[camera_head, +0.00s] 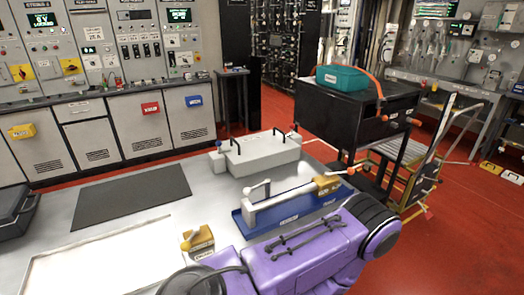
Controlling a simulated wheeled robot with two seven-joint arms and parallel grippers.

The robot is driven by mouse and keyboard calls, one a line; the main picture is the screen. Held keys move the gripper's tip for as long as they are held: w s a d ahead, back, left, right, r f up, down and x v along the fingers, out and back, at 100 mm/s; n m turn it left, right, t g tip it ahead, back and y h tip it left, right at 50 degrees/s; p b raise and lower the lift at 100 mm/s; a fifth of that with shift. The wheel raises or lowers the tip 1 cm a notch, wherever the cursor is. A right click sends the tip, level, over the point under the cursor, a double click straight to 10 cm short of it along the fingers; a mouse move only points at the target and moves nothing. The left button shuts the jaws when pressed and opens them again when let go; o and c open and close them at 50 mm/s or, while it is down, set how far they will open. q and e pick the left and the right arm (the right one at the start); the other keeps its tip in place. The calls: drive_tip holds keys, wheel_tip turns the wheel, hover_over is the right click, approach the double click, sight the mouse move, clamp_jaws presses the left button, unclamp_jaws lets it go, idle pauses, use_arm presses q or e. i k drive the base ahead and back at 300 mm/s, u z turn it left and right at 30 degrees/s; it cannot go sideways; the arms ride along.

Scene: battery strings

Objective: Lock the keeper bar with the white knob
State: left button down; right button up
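A blue tray (286,218) stands on the grey bench, right of centre. A long pale bar (297,198), which looks like the keeper bar, lies along it. At the bar's left end a small pale lever ends in a whitish knob (247,190); its exact position against the bar is too small to tell. A yellow block (327,185) sits at the bar's right end, with a rod ending in an orange knob (350,171). A purple arm of mine crosses the foreground below the tray. Neither gripper shows in this view.
A grey box with black handles (255,154) stands behind the tray. A yellow block (200,238) with a yellow knob lies front left. A dark mat (132,193) and a white panel (95,268) are at left. A black cart (352,117) carries a teal case (341,78).

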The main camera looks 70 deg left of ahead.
sight(247, 191)
drive_tip(key=k, duration=1.2)
drive_tip(key=u, duration=1.15)
